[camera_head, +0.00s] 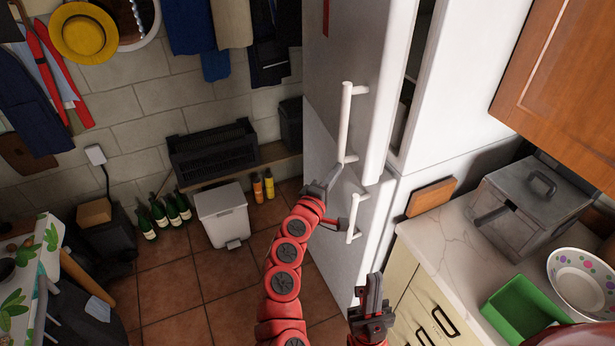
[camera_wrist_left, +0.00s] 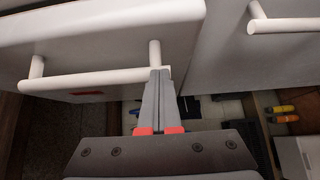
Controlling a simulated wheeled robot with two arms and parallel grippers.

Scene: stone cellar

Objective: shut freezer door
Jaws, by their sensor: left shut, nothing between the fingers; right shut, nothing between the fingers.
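The white fridge-freezer (camera_head: 460,85) stands at the upper middle. Its upper door (camera_head: 385,60) is ajar, with a dark gap between door and body. The upper door's long bar handle (camera_head: 345,125) also shows in the left wrist view (camera_wrist_left: 95,78). The lower door (camera_head: 338,262) has a shorter handle (camera_head: 354,218) and looks flush with the body. My left gripper (camera_head: 333,174) is shut and empty, its fingertips at the lower end of the upper handle; whether they touch it I cannot tell. My right gripper (camera_head: 374,280) is shut and empty in front of the counter cabinet.
A counter (camera_head: 450,235) at right holds a metal box (camera_head: 525,205), a green tub (camera_head: 522,312) and a bowl (camera_head: 585,280). A white bin (camera_head: 224,214), bottles (camera_head: 160,212) and a low bench (camera_head: 235,167) line the wall.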

